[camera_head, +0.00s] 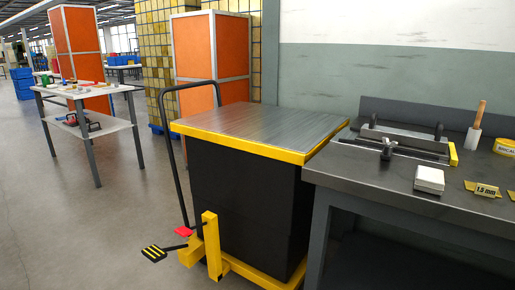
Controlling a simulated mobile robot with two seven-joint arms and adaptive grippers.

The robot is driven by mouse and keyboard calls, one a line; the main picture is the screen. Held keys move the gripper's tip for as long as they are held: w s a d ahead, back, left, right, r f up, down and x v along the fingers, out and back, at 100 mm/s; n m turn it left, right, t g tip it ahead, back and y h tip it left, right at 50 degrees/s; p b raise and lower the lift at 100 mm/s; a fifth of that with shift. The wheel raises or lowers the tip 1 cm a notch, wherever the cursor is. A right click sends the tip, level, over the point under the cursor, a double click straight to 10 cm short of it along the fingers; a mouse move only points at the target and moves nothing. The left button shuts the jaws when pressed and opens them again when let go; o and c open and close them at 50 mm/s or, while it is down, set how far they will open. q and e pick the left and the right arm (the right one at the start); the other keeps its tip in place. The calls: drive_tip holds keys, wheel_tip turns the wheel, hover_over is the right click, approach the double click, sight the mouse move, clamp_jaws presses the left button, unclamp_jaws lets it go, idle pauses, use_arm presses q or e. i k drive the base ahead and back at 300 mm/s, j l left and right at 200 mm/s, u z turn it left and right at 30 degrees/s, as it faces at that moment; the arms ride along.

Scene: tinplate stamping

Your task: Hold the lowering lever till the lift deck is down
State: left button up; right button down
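The lift deck (262,125) is a grey metal plate with a yellow rim, on top of a black skirt (235,205). It stands raised, at about the height of the bench beside it. A black push handle (171,160) rises at its left side. Near the yellow base are a red pedal (183,231) and a black pedal with yellow stripes (154,253); I cannot tell which is the lowering lever. Neither of my grippers is in view.
A dark workbench (350,172) on the right holds a clamp tool (400,143), a white box (429,179), and a wooden-handled tool (477,125). A table with small items (85,88) stands at left. The floor (75,230) at front left is clear.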

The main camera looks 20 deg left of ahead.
sight(185, 231)
drive_tip(key=j+u, duration=0.2)
drive_tip(key=j, duration=0.5)
drive_tip(key=j+u, duration=0.25)
drive_tip(key=j, duration=0.45)
drive_tip(key=i+j+u, duration=0.2)
drive_tip(key=j, duration=0.45)
drive_tip(key=k+j, duration=0.05)
